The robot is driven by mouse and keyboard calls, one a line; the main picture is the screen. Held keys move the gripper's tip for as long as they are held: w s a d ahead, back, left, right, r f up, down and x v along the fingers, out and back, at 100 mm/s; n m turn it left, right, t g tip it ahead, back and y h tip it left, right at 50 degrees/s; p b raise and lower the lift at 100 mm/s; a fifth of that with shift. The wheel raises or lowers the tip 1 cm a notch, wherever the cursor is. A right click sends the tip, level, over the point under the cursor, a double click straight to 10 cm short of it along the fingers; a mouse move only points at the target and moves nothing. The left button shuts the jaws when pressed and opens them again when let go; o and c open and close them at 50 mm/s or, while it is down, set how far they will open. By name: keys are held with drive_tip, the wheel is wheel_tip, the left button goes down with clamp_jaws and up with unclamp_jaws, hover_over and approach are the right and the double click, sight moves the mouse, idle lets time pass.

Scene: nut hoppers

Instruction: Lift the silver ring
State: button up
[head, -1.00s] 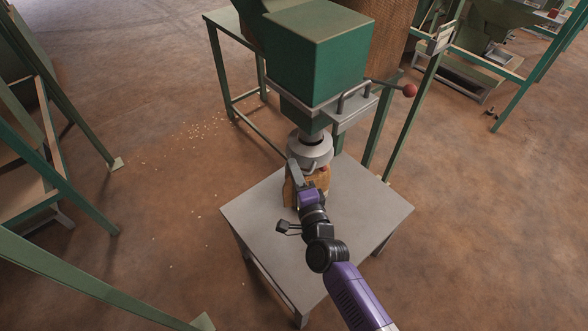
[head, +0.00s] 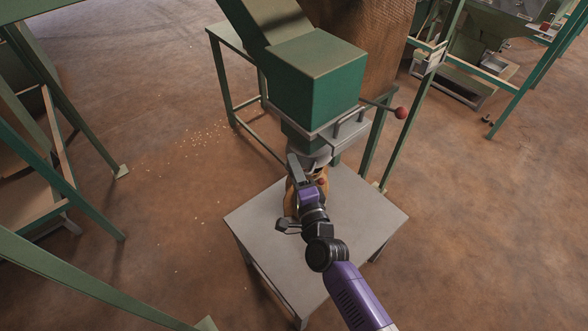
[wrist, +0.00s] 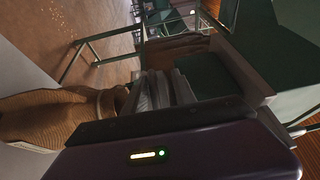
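The silver ring (head: 317,158) is a grey metal collar around the spout under the green hopper, above the table. It sits up close beneath the hopper's grey frame, and my arm hides part of it. My gripper (head: 306,172) is at the ring's near side, its fingers close together and apparently shut on the ring; the exact contact is hidden. In the wrist view the pale grey fingers (wrist: 165,88) show close together. A tan sack (head: 290,202) stands on the table below the ring, mostly behind my gripper; it also shows in the wrist view (wrist: 50,115).
The green hopper (head: 318,78) hangs directly above my gripper, with a red-knobbed lever (head: 400,112) to its right. The grey table (head: 365,215) is otherwise bare. Green frames (head: 60,180) stand at the left, and spilled nuts (head: 205,135) lie on the floor.

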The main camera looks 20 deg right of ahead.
drive_tip(key=shift+f, duration=0.2)
drive_tip(key=shift+s, duration=0.25)
drive_tip(key=s, duration=0.7)
drive_tip(key=shift+s+a, duration=0.2)
drive_tip(key=shift+a, duration=0.1)
drive_tip(key=shift+f, duration=0.1)
